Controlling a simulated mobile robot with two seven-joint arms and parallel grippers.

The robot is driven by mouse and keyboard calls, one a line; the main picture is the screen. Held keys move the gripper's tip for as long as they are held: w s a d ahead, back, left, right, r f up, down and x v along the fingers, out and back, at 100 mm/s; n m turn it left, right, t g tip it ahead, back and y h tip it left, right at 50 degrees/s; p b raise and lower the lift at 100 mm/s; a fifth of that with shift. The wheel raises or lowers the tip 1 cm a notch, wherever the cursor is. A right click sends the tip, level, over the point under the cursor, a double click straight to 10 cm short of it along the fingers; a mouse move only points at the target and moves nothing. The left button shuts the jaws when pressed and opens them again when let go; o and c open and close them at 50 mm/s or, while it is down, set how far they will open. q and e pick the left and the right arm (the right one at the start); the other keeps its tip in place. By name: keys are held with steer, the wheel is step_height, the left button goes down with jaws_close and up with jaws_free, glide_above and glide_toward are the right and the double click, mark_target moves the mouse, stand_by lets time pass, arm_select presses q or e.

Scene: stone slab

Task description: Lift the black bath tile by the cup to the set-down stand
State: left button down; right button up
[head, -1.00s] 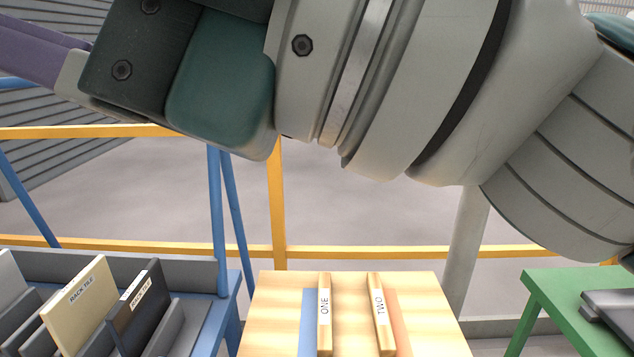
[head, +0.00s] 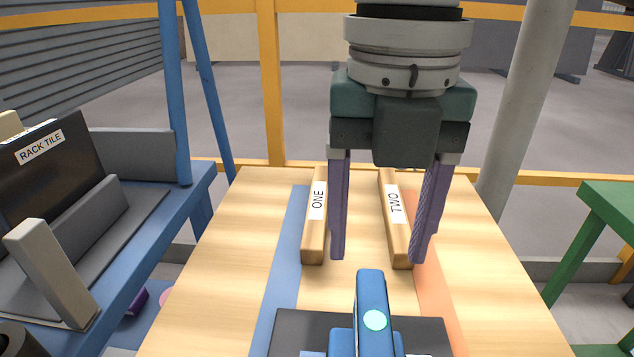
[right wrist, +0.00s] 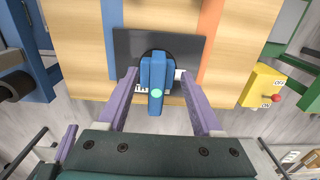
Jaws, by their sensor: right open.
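A black tile (head: 290,330) lies flat at the near edge of the wooden table (head: 210,260); the right wrist view shows it too (right wrist: 195,45). A blue cup handle (head: 371,300) with a pale green dot stands on it. In the right wrist view the handle (right wrist: 157,75) shows over a dark round base. My right gripper (head: 379,258) points down, open and empty, with its purple fingers beyond the handle in the head view. In the right wrist view the fingers lie either side of the handle, apart from it. I cannot tell which surface is the set-down stand.
Wooden bars marked ONE (head: 317,210) and TWO (head: 394,210) stand on the table between blue and orange strips. A blue rack (head: 165,225) holds a dark tile marked RACK TILE (head: 40,180). A green stand (head: 600,205) is at right. A yellow switch box (right wrist: 262,85) shows in the right wrist view.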

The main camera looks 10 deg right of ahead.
mark_target(367, 303)
step_height(367, 303, down, 9)
steer(key=shift+s+a+r+b, duration=0.1)
steer(key=shift+s+a+b, duration=0.05)
steer(key=shift+b, duration=0.4)
steer(key=shift+c, duration=0.2)
jaws_close()
stand_by(0.4)
